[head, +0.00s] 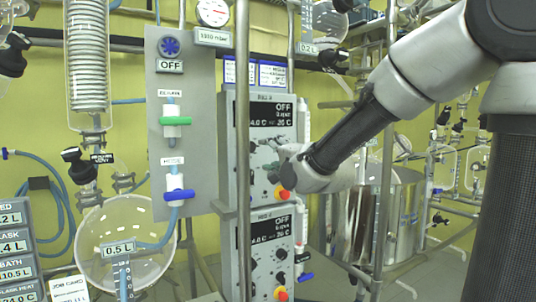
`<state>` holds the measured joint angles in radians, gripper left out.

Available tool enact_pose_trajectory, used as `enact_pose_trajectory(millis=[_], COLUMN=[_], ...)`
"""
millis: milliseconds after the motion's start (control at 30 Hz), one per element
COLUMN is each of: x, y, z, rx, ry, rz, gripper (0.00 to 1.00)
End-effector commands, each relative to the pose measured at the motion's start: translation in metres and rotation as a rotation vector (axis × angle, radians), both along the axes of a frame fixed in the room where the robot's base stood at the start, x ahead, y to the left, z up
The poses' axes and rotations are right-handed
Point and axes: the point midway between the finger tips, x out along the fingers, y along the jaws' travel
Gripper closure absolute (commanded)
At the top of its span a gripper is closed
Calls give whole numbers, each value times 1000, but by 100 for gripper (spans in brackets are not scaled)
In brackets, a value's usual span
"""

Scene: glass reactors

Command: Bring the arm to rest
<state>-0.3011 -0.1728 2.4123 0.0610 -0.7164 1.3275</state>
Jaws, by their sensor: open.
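My arm (345,132) reaches from the upper right down to the left. Its wrist (310,174) is in front of the upper control box (242,120). My gripper (268,152) is small and partly hidden in this view; it is open and in front of the face of that box, near its knobs. I see nothing held in it. I cannot tell whether it touches the box.
A grey valve panel (183,138) with green and blue handles is left of the boxes. A lower control box (269,252) sits below. A metal post (243,200) stands close by. Glass vessels, including a round flask (105,225), are at left; a steel vessel (400,215) is behind the arm.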

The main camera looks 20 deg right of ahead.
Motion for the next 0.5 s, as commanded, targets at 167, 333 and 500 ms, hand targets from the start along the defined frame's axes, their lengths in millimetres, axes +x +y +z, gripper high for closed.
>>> enact_pose_trajectory(millis=[167,333,500], x=[0,0,-31], y=[0,1,-3], z=[0,-20,-116], rx=[-1,-160,-627], ry=[0,46,333], rz=[0,4,133], gripper=[43,43,43])
